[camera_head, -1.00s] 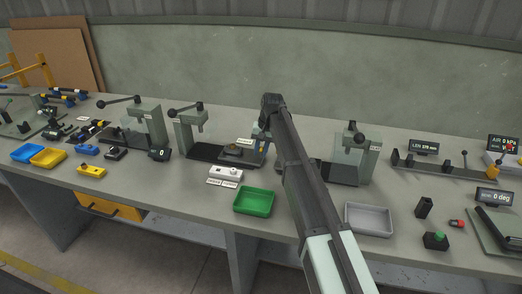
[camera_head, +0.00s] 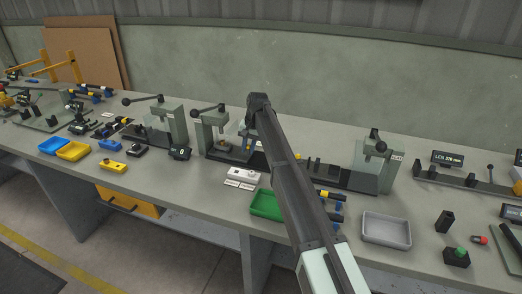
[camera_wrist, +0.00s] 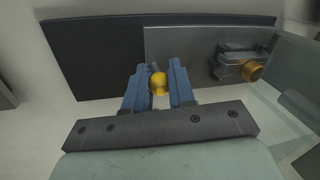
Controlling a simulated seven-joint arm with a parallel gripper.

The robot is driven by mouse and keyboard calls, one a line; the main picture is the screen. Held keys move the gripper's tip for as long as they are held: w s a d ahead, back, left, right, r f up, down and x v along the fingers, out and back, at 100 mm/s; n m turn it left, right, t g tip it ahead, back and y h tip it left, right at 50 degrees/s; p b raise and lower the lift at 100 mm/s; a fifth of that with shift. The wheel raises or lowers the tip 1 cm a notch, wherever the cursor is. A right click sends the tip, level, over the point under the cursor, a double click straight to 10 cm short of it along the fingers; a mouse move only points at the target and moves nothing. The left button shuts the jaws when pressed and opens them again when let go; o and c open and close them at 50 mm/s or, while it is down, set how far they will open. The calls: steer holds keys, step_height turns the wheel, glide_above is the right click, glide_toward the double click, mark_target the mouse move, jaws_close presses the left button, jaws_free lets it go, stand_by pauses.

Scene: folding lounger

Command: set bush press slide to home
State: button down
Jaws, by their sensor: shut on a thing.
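The bush press (camera_head: 208,132) is the middle grey press, with a dark lever and black base. Its slide, a grey plate (camera_wrist: 182,55), lies over the dark base plate (camera_wrist: 85,60) in the wrist view. A small fixture (camera_wrist: 236,65) with a gold bush (camera_wrist: 252,72) sits on the slide. In the head view the fixture (camera_head: 225,144) is close under the press head. My gripper (camera_head: 246,142) is right of it, its blue fingers (camera_wrist: 160,88) shut around the slide's yellow knob (camera_wrist: 159,82). My arm hides part of the base.
Another press (camera_head: 165,122) stands left and one (camera_head: 375,160) right. A white box (camera_head: 243,174) and a green tray (camera_head: 266,203) lie in front. A grey tray (camera_head: 385,228) is front right. The wall is behind.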

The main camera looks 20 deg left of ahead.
steer(key=shift+a, duration=0.3)
steer(key=c, duration=1)
jaws_free()
steer(key=shift+w+d+r, duration=0.1)
steer(key=shift+d+r, duration=0.35)
steer(key=shift+r, duration=1.8)
steer(key=shift+w+d+r, duration=0.1)
steer(key=shift+d+r, duration=0.35)
steer(key=shift+r, duration=1.8)
steer(key=shift+w+d+r, duration=0.1)
steer(key=shift+d+r, duration=0.35)
steer(key=shift+r, duration=1.8)
